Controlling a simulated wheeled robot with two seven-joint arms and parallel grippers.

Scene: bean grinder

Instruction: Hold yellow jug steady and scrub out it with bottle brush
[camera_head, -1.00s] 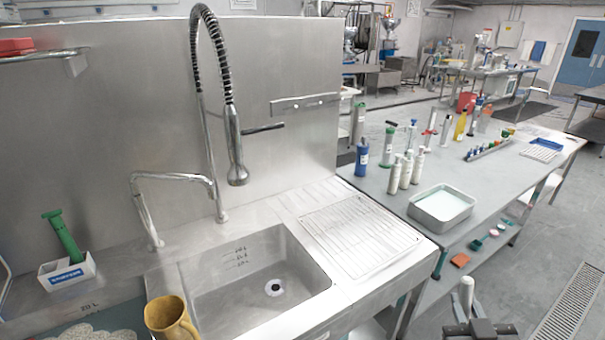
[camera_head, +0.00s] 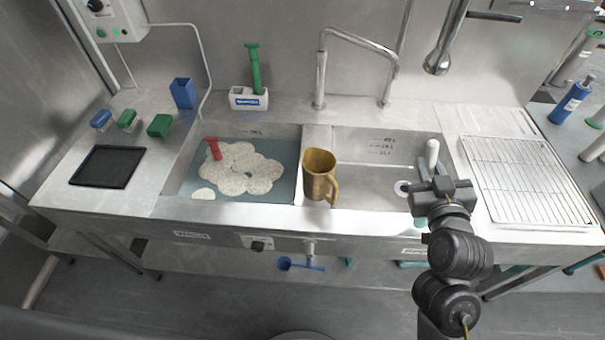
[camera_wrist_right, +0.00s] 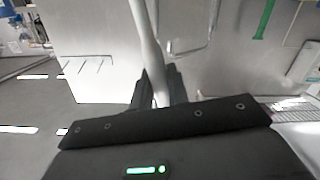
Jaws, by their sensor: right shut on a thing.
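The yellow jug (camera_head: 318,174) stands upright at the divider between the two sink basins, with its handle to the right. A green-handled tool (camera_head: 254,68) stands in a white holder (camera_head: 248,99) at the back of the counter; its lower end is hidden, so I cannot tell whether it is a brush. My right gripper (camera_head: 437,183) is at the right basin, to the right of the jug and apart from it. It is shut on a white rod-like thing (camera_head: 432,155), whose pale shaft (camera_wrist_right: 146,45) crosses the right wrist view. I cannot tell whether this is the bottle brush. My left gripper is out of view.
The left basin (camera_head: 285,190) has bluish water with foam (camera_head: 240,172) and a red-handled thing (camera_head: 213,148). The right basin (camera_head: 360,175) looks empty. A faucet (camera_head: 320,75) and a hanging spray head (camera_head: 437,62) are behind.

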